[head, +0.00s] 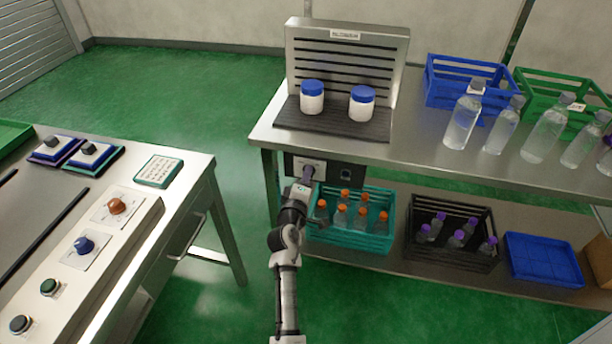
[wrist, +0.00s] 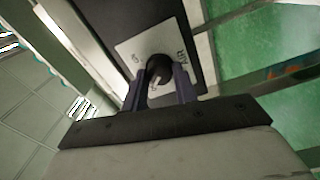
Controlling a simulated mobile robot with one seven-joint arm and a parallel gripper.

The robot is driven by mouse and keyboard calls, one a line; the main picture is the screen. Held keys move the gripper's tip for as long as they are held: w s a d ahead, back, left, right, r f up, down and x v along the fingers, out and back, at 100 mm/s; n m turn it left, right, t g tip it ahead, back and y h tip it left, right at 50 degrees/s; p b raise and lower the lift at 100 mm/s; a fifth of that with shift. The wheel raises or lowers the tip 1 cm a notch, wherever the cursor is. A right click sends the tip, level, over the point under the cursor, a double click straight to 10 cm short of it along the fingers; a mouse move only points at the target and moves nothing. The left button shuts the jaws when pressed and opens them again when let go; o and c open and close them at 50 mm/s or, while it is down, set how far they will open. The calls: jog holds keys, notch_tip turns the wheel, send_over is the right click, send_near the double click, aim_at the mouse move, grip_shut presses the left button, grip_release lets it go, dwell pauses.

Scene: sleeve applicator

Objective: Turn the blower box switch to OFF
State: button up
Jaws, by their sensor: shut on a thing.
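The blower box (head: 346,174) is a dark box under the front edge of the steel table. Its light label plate faces me in the wrist view, with "AIR" lettering on it. The black round switch knob (wrist: 157,68) sits in the middle of that plate. My gripper (wrist: 160,88) has its two dark fingers on either side of the knob and is shut on it. My gripper also shows in the head view (head: 307,174), reaching the left part of the box. The knob's pointer is hidden, so its setting cannot be read.
Two white jars with blue lids (head: 312,97) stand on the slotted blower stand (head: 287,121) above. A teal crate (head: 345,238) of orange-capped bottles is just right of my wrist on the lower shelf. A control bench (head: 150,215) stands at left, with green floor between.

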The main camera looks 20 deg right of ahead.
jog(key=shift+n, duration=0.7)
jog(key=o, duration=1)
jog(key=shift+c, duration=0.2)
jog(key=b+v, duration=0.3)
jog(key=v, duration=1)
jog(key=shift+s+a, duration=0.3)
